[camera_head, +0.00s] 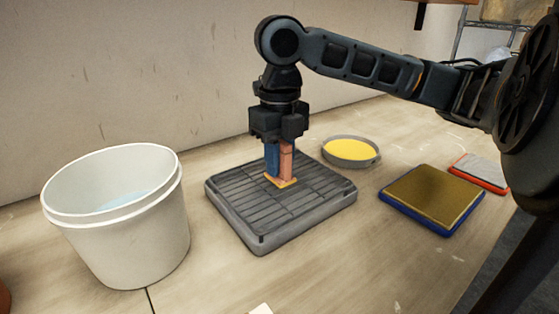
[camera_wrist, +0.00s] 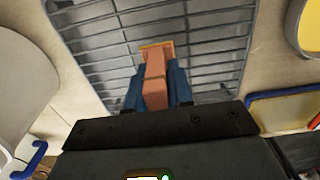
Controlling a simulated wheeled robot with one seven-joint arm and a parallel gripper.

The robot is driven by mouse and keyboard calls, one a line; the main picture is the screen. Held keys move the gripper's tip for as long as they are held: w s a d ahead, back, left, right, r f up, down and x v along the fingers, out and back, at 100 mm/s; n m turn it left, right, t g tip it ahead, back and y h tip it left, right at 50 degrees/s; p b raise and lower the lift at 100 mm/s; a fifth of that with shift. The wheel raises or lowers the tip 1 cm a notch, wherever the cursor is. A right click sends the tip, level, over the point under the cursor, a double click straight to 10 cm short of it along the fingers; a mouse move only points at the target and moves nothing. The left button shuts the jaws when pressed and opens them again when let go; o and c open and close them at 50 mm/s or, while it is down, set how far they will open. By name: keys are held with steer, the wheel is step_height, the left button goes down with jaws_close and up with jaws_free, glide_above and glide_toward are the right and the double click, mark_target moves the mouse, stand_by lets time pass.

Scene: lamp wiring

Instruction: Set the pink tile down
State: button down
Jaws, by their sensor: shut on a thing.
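My gripper (camera_head: 278,165) points straight down over the grey slatted rack (camera_head: 236,212), its blue fingers shut on the pink tile (camera_head: 286,163). The wrist view shows the pink tile (camera_wrist: 155,88) between the two blue fingers, long and narrow from this angle. A yellow-orange edge (camera_head: 283,183) shows at the tile's lower end, at the level of the slats near the rack's middle. It appears to touch the slats, but I cannot tell for sure. Part of the tile is hidden by the fingers.
A white bucket (camera_head: 150,245) with pale blue liquid stands left of the rack. A round grey dish with yellow contents (camera_head: 350,150) is behind right. A blue-edged tray with a brown-gold top (camera_head: 430,195) and a red-edged grey one (camera_head: 482,171) lie right. The slats around the tile are clear.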

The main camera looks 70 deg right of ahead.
steer(key=shift+f, duration=0.15)
steer(key=c, duration=1)
jaws_free()
step_height(320, 180, up, 12)
steer(key=shift+r+p, duration=0.2)
steer(key=shift+p, duration=0.6)
